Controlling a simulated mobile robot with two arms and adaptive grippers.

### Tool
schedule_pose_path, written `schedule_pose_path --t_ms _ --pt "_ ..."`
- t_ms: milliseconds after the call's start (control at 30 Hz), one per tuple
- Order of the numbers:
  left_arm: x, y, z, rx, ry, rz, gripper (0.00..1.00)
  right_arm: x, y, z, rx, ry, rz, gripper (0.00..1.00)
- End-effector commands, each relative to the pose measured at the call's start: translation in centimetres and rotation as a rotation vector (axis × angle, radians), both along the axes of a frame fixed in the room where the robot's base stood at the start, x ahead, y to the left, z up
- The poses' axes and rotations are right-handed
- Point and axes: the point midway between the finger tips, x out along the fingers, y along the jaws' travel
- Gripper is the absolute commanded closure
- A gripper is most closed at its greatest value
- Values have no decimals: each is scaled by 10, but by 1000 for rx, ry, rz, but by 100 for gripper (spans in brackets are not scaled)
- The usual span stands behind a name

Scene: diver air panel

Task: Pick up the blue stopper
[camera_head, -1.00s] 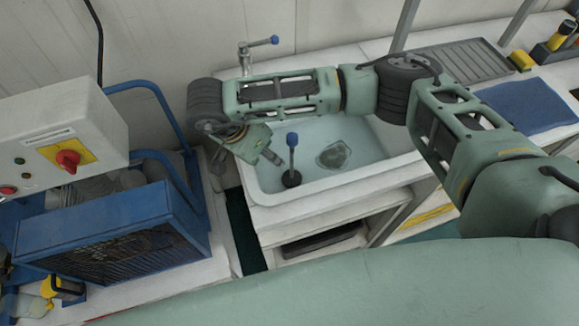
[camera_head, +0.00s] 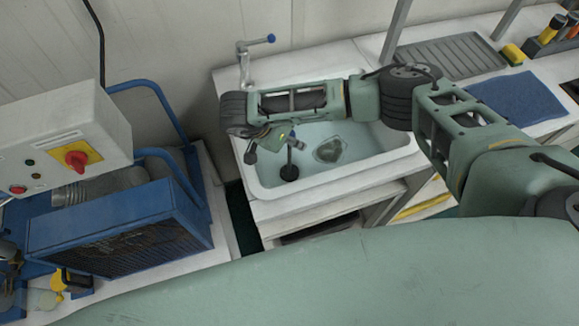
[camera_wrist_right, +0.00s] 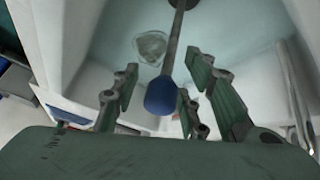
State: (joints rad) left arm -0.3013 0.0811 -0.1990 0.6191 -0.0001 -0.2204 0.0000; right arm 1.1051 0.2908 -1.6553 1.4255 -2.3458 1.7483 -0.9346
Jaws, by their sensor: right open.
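The blue stopper (camera_head: 289,173) stands upright in the sink (camera_head: 377,163), with a dark round base and a thin stem. In the right wrist view the blue knob (camera_wrist_right: 161,96) shows at the near end of the grey stem. My right gripper (camera_wrist_right: 163,78) is open, with fingers on both sides of the knob. I cannot tell whether any finger touches it. My left gripper is not in view.
A tap with a blue lever (camera_head: 243,62) stands behind the sink. A grey drainer (camera_head: 452,55) and a blue mat (camera_head: 516,99) lie to the right. A blue crate-like unit (camera_head: 120,232) and a control box (camera_head: 62,135) stand at left.

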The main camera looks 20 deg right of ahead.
Motion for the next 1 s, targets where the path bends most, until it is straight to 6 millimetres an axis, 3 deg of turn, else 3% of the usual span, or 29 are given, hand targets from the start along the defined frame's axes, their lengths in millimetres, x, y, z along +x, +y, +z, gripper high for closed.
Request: schedule_pose_path --t_ms 500,1000 --pt "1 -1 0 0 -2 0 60 0 0 0 0 1 -1 100" --pt "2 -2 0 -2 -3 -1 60 0 0 1 -1 0 0 100"
